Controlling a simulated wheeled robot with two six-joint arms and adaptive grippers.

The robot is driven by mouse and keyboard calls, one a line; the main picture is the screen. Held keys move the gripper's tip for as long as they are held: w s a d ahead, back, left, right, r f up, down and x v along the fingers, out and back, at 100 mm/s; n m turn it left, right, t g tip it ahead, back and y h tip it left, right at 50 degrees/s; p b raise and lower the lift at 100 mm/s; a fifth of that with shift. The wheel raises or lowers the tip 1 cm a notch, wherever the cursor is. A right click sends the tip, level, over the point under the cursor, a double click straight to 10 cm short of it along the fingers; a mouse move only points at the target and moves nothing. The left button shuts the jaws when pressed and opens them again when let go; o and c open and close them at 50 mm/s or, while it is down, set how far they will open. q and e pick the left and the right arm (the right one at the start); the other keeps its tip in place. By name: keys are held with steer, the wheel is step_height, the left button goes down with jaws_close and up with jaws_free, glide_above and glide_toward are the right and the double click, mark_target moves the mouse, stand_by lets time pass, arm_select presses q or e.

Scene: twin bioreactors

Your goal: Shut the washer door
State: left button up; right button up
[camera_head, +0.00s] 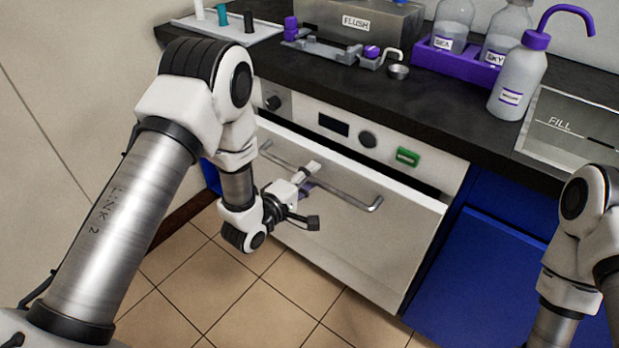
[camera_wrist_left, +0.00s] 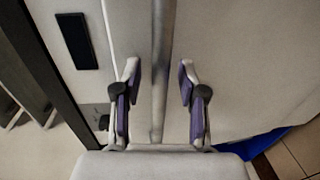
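The washer door (camera_head: 345,240) is a pale front panel under the dark counter. It stands slightly ajar, tipped outward at the top, with a dark gap above its upper edge. A long metal bar handle (camera_head: 345,196) runs across it. My left gripper (camera_head: 308,195) is at the handle, left of its middle. In the left wrist view, the handle (camera_wrist_left: 160,110) runs between the two spread purple-padded fingers of the left gripper (camera_wrist_left: 159,68), with space on both sides. Whether a finger touches the door is unclear. My right gripper is out of view; only part of its arm shows.
The control panel (camera_head: 345,130) above the door has a dark display, knobs and a green switch (camera_head: 408,156). The counter (camera_head: 430,105) holds a flush unit (camera_head: 350,25), labelled bottles in a purple rack (camera_head: 440,57) and a fill basin (camera_head: 565,130). The tiled floor before the washer is clear.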

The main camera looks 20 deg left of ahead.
mark_target(320, 172)
arm_select(q)
jaws_close()
steer(key=shift+w+d+r, duration=0.15)
steer(key=shift+w+r, duration=0.05)
steer(key=shift+w, duration=0.15)
steer(key=w, duration=0.2)
steer(key=w+d, duration=0.1)
steer(key=shift+r+p, duration=0.3)
steer(key=shift+p, duration=0.05)
steer(key=shift+o, duration=0.3)
jaws_free()
steer(key=shift+w, duration=0.1)
steer(key=shift+d+f, duration=0.1)
steer(key=v, duration=1.2)
